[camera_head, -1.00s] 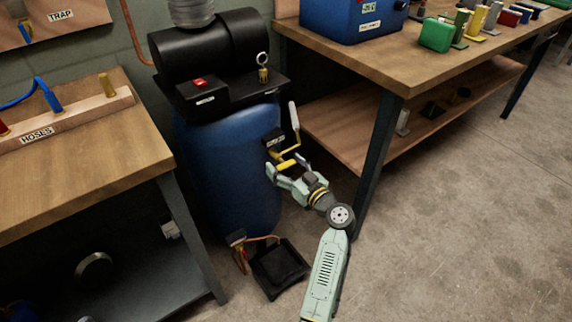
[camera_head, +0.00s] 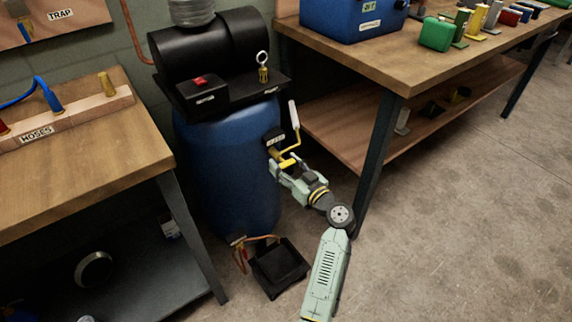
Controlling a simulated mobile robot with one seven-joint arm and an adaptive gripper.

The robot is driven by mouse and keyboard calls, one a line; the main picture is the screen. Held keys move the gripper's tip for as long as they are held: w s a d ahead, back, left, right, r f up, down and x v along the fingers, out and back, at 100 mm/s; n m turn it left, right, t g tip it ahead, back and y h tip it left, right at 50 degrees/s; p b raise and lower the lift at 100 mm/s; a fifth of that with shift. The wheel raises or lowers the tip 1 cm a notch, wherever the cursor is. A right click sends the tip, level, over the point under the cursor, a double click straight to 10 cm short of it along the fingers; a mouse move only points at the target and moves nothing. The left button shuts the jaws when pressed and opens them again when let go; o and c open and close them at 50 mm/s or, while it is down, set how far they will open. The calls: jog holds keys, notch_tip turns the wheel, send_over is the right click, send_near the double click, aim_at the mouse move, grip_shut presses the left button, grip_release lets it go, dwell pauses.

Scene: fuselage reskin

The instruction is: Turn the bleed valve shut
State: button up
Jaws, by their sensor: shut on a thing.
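A yellow lever (camera_head: 286,162) sticks out from the right side of the blue tank (camera_head: 222,165), below a small black label plate (camera_head: 273,137) too small to read. I take it for the bleed valve's handle. A yellow bent rod with a white grip (camera_head: 293,115) rises just beside it. My gripper (camera_head: 280,168) reaches in from the lower right and is shut on the yellow lever. The fingers hide part of the lever, and the valve body behind is hard to make out.
A black drip tray (camera_head: 279,266) and a copper pipe (camera_head: 242,258) sit at the tank's foot. A bench leg (camera_head: 378,165) stands close right of my gripper. The left bench (camera_head: 90,165) flanks the tank. The floor at right is clear.

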jog(key=shift+m, duration=0.3)
jog(key=m+b, duration=0.1)
jog(key=m, duration=0.6)
jog(key=shift+m, duration=0.3)
jog(key=m+p, duration=0.1)
jog(key=m, duration=0.3)
jog(key=shift+r, duration=0.1)
jog(key=shift+m+p, duration=1.2)
jog(key=shift+m, duration=1.3)
jog(key=o, duration=1.2)
jog(key=shift+c, duration=0.2)
